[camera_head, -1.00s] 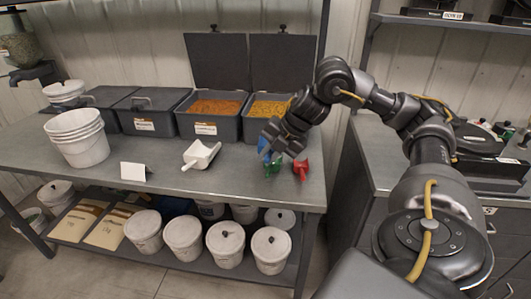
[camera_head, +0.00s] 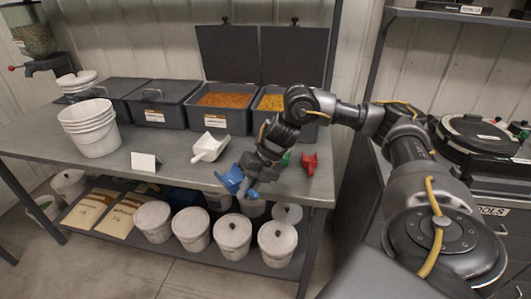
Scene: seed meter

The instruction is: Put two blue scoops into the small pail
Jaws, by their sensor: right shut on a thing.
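My right gripper (camera_head: 253,178) is shut on a blue scoop (camera_head: 231,179) and holds it over the table's front edge. A second blue scoop does not show clearly. A stack of white pails (camera_head: 90,128) stands at the left end of the table. My left gripper is out of view.
A green scoop (camera_head: 285,159) and a red scoop (camera_head: 310,163) are on the table (camera_head: 186,175) right of the gripper. Open bins with orange (camera_head: 222,99) and yellow contents stand behind.

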